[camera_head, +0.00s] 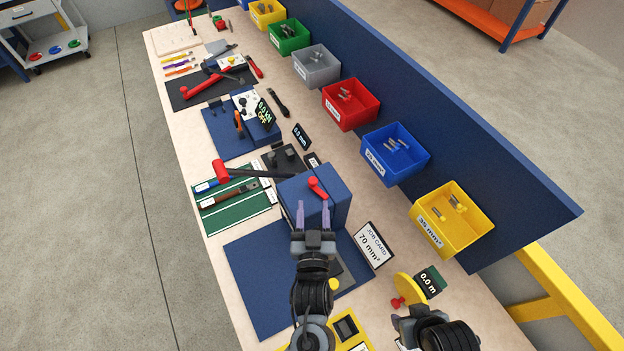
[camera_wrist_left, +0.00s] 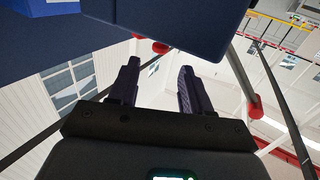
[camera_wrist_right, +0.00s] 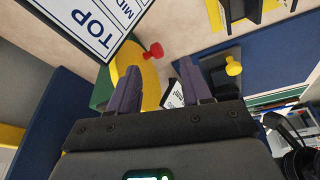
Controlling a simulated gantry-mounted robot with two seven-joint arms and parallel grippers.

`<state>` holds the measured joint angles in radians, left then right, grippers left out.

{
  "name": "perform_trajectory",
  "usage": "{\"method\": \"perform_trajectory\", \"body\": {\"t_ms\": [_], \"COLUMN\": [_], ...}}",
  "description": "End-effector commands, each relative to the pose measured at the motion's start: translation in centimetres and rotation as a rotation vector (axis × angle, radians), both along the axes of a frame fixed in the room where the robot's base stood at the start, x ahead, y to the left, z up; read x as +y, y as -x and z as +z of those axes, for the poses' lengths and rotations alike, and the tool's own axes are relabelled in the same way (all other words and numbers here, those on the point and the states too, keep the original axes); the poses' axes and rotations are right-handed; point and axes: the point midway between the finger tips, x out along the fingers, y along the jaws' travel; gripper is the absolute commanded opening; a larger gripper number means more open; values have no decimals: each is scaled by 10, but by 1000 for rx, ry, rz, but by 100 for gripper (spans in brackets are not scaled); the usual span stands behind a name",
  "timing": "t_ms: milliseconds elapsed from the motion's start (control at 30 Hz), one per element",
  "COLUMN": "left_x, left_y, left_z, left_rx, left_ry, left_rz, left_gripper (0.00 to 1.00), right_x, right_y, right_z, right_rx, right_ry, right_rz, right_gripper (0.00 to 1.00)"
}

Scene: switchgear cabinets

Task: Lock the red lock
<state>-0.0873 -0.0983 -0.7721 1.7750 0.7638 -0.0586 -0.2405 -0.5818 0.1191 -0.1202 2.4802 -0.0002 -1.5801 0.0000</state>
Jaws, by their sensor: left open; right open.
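A red lever-like part (camera_head: 317,188) sits on top of a blue box (camera_head: 327,208) at mid-table; it may be the red lock. My left gripper (camera_head: 313,212) is open and empty in front of this box, its fingers pointing toward it and just short of the red part in the head view. The left wrist view shows a dark blue block (camera_wrist_left: 185,22) beyond the open fingers. A small red knob (camera_head: 398,302) lies beside a yellow disc (camera_head: 408,288); the knob also shows in the right wrist view (camera_wrist_right: 156,50). My right gripper (camera_wrist_right: 160,72) is open and empty near them.
A job card (camera_head: 374,246) stands right of the blue box. A blue mat (camera_head: 262,290) lies at the near left. Colored bins, including a yellow one (camera_head: 478,238), line the blue back panel (camera_head: 500,170). A red-headed tool (camera_head: 221,171) lies left of the box.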

Motion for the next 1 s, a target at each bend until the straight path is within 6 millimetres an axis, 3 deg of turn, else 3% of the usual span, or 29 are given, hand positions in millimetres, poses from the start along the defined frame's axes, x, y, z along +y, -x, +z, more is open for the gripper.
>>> {"method": "perform_trajectory", "body": {"t_ms": [300, 500, 1000], "left_x": [0, 1, 1], "left_y": [-53, -76, -87], "left_z": [2, 1, 0], "left_rx": [-1, 1, 2], "left_ry": [-2, 0, 1], "left_rz": [0, 0, -1], "left_gripper": [48, 48, 47], "right_x": [1, 1, -2], "right_y": [0, 0, 0], "right_z": [8, 10, 10], "right_rx": [0, 0, -1], "right_ry": [-4, -4, 7], "right_rz": [-3, -3, 4], "right_gripper": [48, 48, 48]}}
